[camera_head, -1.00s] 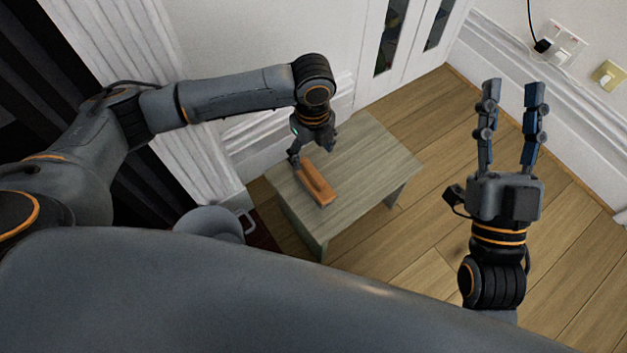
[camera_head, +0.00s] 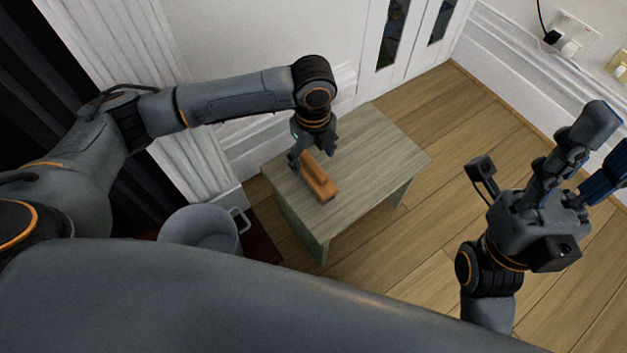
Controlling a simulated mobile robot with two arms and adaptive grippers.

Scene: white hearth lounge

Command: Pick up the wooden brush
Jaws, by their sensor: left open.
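The wooden brush (camera_head: 321,183) is an orange-brown block with a raised grip. It lies on the top of a small grey-green wooden table (camera_head: 375,165). My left gripper (camera_head: 312,158) points down over the brush's far end, with its fingers open around or just above that end. Whether the fingers touch the brush cannot be told. My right gripper (camera_head: 607,155) is up at the right, away from the table, with its fingers spread apart and nothing between them.
A grey pot with a handle (camera_head: 203,228) stands left of the table on a dark red surface. White wall panelling is close behind the table. A wall socket with plugs (camera_head: 568,38) is at the upper right. Wooden floor (camera_head: 440,215) is free right of the table.

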